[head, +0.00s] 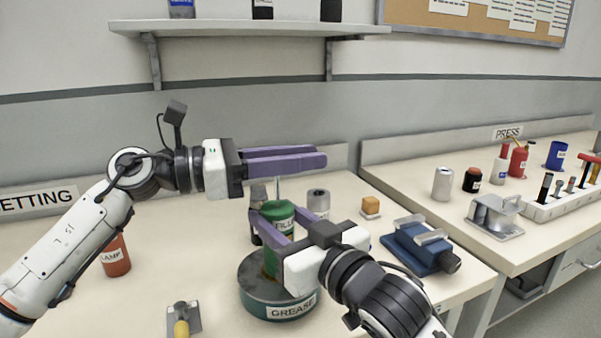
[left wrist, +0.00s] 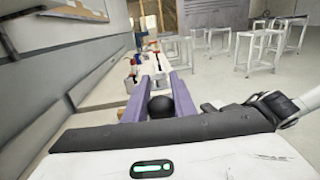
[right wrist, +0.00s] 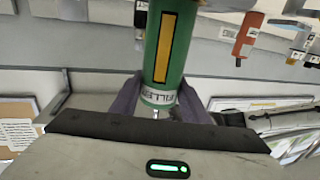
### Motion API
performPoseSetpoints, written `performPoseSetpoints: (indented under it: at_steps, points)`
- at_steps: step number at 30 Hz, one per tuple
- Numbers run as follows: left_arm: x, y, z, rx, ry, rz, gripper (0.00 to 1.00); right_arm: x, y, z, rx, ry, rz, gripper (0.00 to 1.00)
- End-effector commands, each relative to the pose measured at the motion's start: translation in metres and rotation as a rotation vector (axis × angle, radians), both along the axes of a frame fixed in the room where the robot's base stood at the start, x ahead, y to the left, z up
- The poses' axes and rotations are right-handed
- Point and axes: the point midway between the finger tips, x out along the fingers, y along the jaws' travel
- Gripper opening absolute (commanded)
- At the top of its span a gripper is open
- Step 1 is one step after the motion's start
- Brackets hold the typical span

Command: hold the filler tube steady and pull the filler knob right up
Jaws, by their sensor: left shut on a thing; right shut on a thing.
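The green filler tube (head: 279,212) stands upright in the dark green GREASE pot (head: 262,305). My right gripper (head: 268,222) is shut around the tube. The right wrist view shows the tube (right wrist: 172,45), with a yellow stripe, between its fingers. A thin pale rod (head: 278,187) rises from the tube's top to my left gripper (head: 322,160), whose purple fingers lie level above the tube. The black knob (left wrist: 160,106) shows between those fingers in the left wrist view, and they are shut on it. In the head view the fingers hide the knob.
A blue vice-like block (head: 420,247), an orange cube on a small stand (head: 370,206) and a grey cylinder (head: 318,201) stand to the right. An orange-red LAMP bottle (head: 115,256) is at left.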

Motion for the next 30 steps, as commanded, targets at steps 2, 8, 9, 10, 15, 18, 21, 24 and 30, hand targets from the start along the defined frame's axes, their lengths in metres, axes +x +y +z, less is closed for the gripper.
performPoseSetpoints:
  at_steps: [2,8,9,10,15,18,21,24,30]
  points:
    - [0.001,0.002,0.005,-0.008,-0.002,0.004,0.0,0.0,0.0,-0.004,-0.007,0.006,-0.001,0.13]
    - [0.001,0.002,0.006,-0.011,-0.003,0.005,0.32,0.0,0.0,-0.005,-0.009,0.007,-0.002,0.13]
    - [0.001,0.002,0.006,-0.01,-0.002,0.004,0.39,0.0,0.0,-0.005,-0.009,0.007,-0.002,0.13]
    - [0.001,0.002,0.005,-0.01,-0.002,0.004,0.43,0.0,0.0,-0.005,-0.008,0.008,-0.002,0.13]
    - [0.001,0.001,0.004,-0.007,-0.002,0.003,0.43,0.0,0.0,-0.004,-0.007,0.007,-0.001,0.13]
    - [0.0,0.001,0.003,-0.007,-0.002,0.002,0.43,0.0,0.0,-0.004,-0.007,0.007,-0.001,0.13]
    - [0.0,0.007,0.003,-0.006,0.0,0.004,0.43,0.0,0.0,-0.004,-0.006,0.008,-0.001,0.13]
    - [-0.003,0.019,0.003,-0.006,-0.001,0.006,0.43,0.0,0.0,-0.004,-0.006,0.008,-0.001,0.13]
    - [-0.013,0.061,0.002,-0.005,0.0,0.006,0.43,0.0,0.0,-0.004,-0.005,0.009,-0.001,0.13]
